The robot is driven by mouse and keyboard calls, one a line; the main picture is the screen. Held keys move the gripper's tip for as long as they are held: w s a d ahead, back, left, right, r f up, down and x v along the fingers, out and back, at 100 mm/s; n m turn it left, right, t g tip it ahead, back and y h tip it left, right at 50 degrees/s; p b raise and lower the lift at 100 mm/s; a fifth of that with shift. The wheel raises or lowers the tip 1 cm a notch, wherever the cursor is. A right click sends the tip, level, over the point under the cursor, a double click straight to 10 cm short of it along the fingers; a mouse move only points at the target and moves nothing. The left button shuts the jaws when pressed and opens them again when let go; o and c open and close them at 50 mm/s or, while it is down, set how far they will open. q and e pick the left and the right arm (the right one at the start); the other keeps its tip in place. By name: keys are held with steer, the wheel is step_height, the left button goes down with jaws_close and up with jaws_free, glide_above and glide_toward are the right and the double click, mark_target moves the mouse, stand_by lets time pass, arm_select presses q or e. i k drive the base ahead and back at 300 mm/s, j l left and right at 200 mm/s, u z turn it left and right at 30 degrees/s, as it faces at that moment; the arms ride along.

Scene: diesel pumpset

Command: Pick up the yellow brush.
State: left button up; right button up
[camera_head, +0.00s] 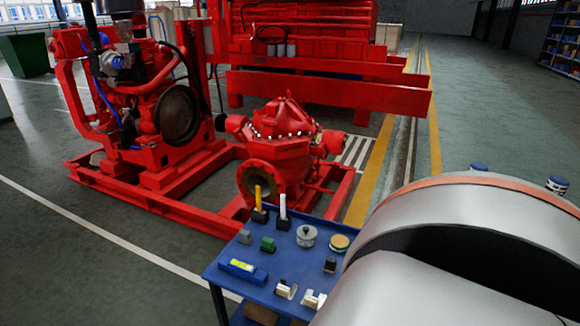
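The yellow brush (259,199) stands upright on the blue table (228,264), its yellow handle up and its dark bristle end down, near the far edge. A similar brush with a white handle (283,208) stands just to its right, a small gap apart. Neither of my grippers is in view. A large grey and white curved link, seemingly of my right arm, fills the lower right and hides the right part of the table.
The red pumpset (282,150) stands close behind the table.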

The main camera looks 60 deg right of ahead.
mark_target(259, 209)
steer(key=z, duration=1.55)
steer(key=u, duration=2.65)
steer(key=l+z, duration=0.1)
steer(key=z, duration=2.45)
steer(key=j, duration=0.1)
